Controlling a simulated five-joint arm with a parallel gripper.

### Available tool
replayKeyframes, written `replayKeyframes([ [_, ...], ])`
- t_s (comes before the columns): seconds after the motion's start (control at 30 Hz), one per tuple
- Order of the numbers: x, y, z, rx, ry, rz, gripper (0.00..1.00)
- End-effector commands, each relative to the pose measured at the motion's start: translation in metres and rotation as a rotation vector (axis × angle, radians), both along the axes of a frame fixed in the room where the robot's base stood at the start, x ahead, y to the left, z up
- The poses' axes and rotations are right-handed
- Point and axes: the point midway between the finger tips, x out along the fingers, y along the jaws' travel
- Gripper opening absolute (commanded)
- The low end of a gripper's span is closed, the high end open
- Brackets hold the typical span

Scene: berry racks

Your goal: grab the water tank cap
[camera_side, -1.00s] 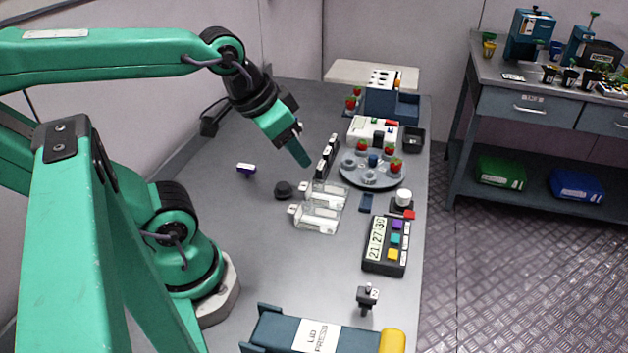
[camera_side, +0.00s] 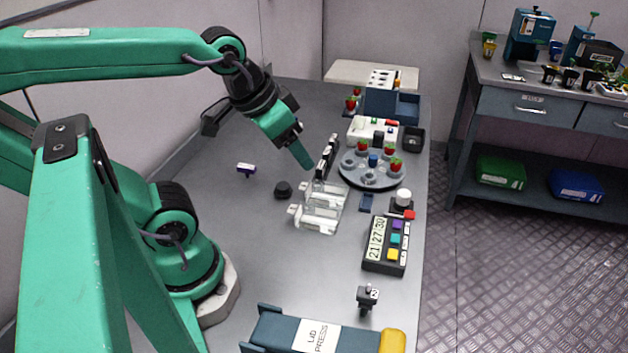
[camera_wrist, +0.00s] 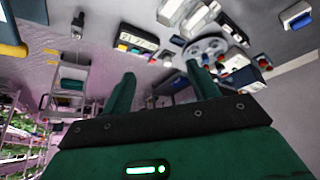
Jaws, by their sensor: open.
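A small round black cap-like piece (camera_side: 283,189) lies on the grey table in the side view, just left of two clear tanks (camera_side: 318,207). I take it for the water tank cap, but no label shows. My gripper (camera_side: 302,157) is above the table, up and slightly right of the black piece and apart from it. In the wrist view my gripper (camera_wrist: 163,84) shows two green fingers spread apart with nothing between them. The tanks also show at the top of the wrist view (camera_wrist: 186,14). I cannot make out the black piece there.
A round rack (camera_side: 371,181) with red berries stands right of my gripper, with a row of dark upright pieces (camera_side: 327,157) before it. A timer box (camera_side: 385,245) and lid press (camera_side: 318,332) stand nearer. The table's left middle is clear.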

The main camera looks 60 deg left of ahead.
Motion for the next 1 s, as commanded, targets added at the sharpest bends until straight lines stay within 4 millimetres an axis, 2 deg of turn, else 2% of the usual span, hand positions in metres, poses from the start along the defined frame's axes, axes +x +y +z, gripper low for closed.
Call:
replayKeyframes([
  [0.17,0.006,0.006,-0.004,0.009,0.023,0.008,0.6],
  [0.37,0.021,0.025,-0.015,0.032,0.086,0.024,0.6],
  [0.7,0.048,0.076,-0.051,0.055,0.234,0.049,0.6],
  [1.0,0.059,0.128,-0.094,0.039,0.362,0.063,0.6],
])
